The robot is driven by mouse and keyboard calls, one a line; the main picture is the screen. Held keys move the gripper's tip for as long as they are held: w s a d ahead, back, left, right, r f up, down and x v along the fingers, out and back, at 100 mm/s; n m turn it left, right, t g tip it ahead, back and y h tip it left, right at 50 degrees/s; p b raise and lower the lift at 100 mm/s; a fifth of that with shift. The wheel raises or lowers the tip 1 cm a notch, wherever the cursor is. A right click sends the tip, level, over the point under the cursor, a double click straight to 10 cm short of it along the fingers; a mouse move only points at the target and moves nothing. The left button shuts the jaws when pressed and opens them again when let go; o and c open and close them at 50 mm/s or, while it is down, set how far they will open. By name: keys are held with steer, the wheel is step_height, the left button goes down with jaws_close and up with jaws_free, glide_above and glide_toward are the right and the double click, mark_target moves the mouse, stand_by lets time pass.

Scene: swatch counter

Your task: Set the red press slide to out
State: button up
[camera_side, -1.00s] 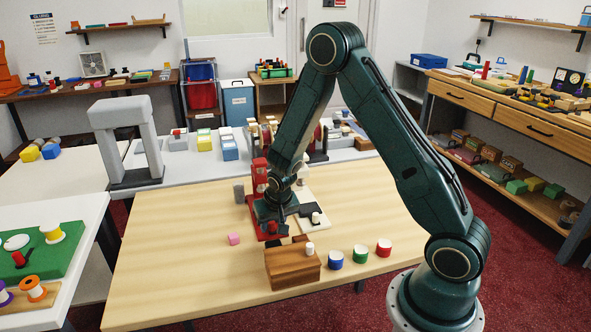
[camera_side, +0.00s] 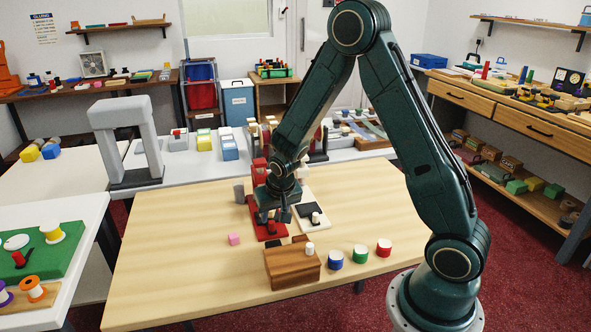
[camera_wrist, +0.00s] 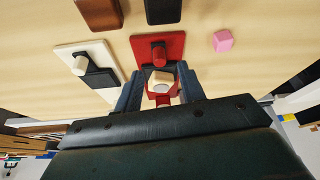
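The red press slide (camera_side: 266,232) is a red base plate on the wooden table, with a red upright behind partly hidden by my arm. In the wrist view its plate (camera_wrist: 176,46) carries a red knob (camera_wrist: 158,54) on a dark slot or slider. My gripper (camera_side: 276,214) is above the red plate. In the wrist view my gripper (camera_wrist: 161,78) has its two blue fingers apart. A pale-topped block with red below it shows between the fingers; I cannot tell whether they touch it. The lower fingertips are hard to see from the side.
A white plate (camera_side: 325,223) with a dark slider and pale knob lies right of the red one. A wooden block (camera_side: 292,268) is in front. A pink cube (camera_side: 234,239) lies left, a grey piece (camera_side: 239,192) behind.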

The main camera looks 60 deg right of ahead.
steer(key=v, duration=0.9)
stand_by(0.4)
steer(key=s+a+r+n+t+y, duration=0.1)
steer(key=s+a+r+n, duration=0.2)
steer(key=s+r, duration=0.4)
steer(key=s+a+r+n+t+y, duration=0.1)
steer(key=s+a+r+n, duration=0.3)
steer(key=s, duration=1)
step_height(320, 180, up, 5)
steer(key=shift+a+f+y, duration=0.15)
steer(key=shift+a+y, duration=0.15)
steer(key=shift+a, duration=0.65)
